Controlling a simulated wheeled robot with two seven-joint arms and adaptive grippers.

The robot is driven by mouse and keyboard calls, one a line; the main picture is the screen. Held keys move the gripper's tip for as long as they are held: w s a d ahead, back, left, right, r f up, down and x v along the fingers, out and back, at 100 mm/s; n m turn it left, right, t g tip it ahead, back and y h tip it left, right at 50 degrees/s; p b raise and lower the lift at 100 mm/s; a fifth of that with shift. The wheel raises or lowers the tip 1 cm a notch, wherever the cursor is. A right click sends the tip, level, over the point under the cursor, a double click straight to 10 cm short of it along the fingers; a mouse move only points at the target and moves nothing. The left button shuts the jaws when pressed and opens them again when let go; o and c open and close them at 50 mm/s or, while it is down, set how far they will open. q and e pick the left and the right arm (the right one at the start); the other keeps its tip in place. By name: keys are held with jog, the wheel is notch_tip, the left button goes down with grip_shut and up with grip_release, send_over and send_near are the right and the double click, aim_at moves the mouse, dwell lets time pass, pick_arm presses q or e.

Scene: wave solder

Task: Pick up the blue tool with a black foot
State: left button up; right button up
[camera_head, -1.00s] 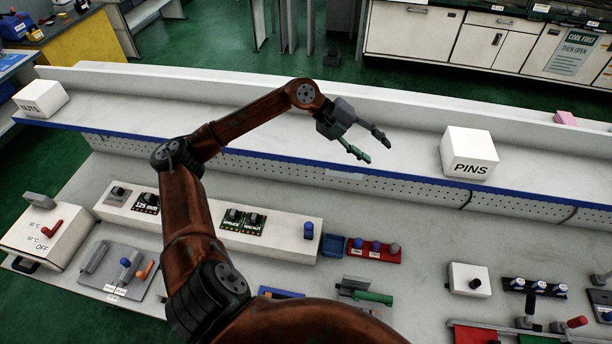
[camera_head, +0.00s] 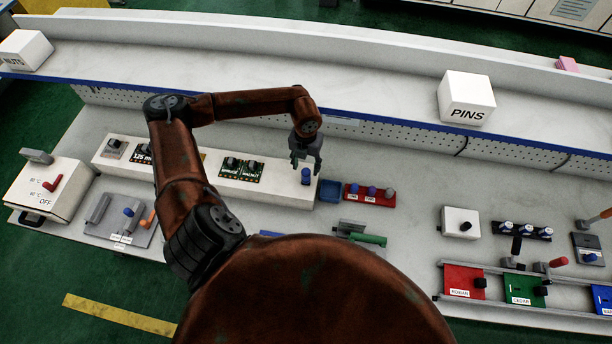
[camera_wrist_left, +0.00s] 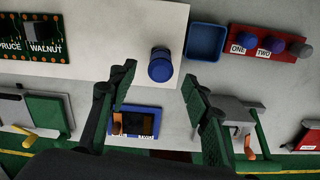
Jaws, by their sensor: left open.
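A short blue cylinder (camera_head: 306,177) stands upright at the right end of the long white box. It also shows in the left wrist view (camera_wrist_left: 160,68), with a dark edge on its far side; I cannot clearly make out a black foot. My left gripper (camera_head: 305,167) points down just over it, open and empty. In the left wrist view the two fingers (camera_wrist_left: 158,78) lie on either side of the cylinder with gaps, not touching it. Another blue-topped piece (camera_head: 128,212) lies in the grey rack at left. My right gripper is not in view.
A blue tray (camera_head: 331,190) and a red holder (camera_head: 369,196) with several knobs sit right of the cylinder. Green boards (camera_head: 241,169) lie on the white box (camera_head: 275,195). A perforated shelf with the PINS box (camera_head: 466,98) runs behind.

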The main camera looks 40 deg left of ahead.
aim_at(306, 171)
pick_arm(q)
notch_tip(306, 171, down, 6)
jog(key=shift+p, duration=0.7)
grip_shut()
